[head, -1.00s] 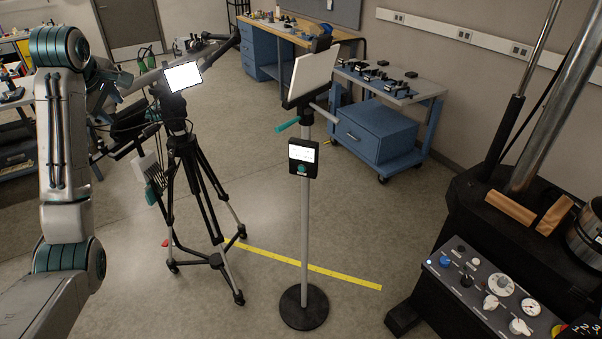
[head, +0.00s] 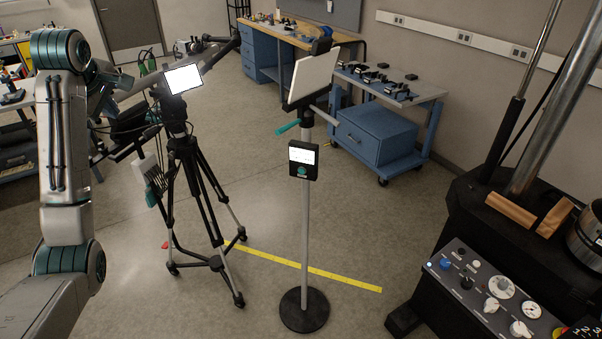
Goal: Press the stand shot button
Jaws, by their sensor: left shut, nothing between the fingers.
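A black box (head: 303,160) with a small lit screen and a round teal button (head: 302,171) is fixed on a slim grey pole (head: 305,225) with a round black base, right of the picture's centre. The pole carries a tilted white panel (head: 312,72) at its top, with a teal-ended handle below. My left arm rises at the left edge and bends over at its top. My left gripper (head: 130,122) is shut and empty, dark and partly lost among the tripod's parts, well left of and apart from the button. My right gripper is not in view.
A black tripod (head: 190,190) with a lit screen (head: 184,78) stands between my left arm and the pole. A machine with a control panel (head: 490,290) fills the lower right. Blue benches stand behind. Yellow tape (head: 330,275) crosses the mostly clear floor.

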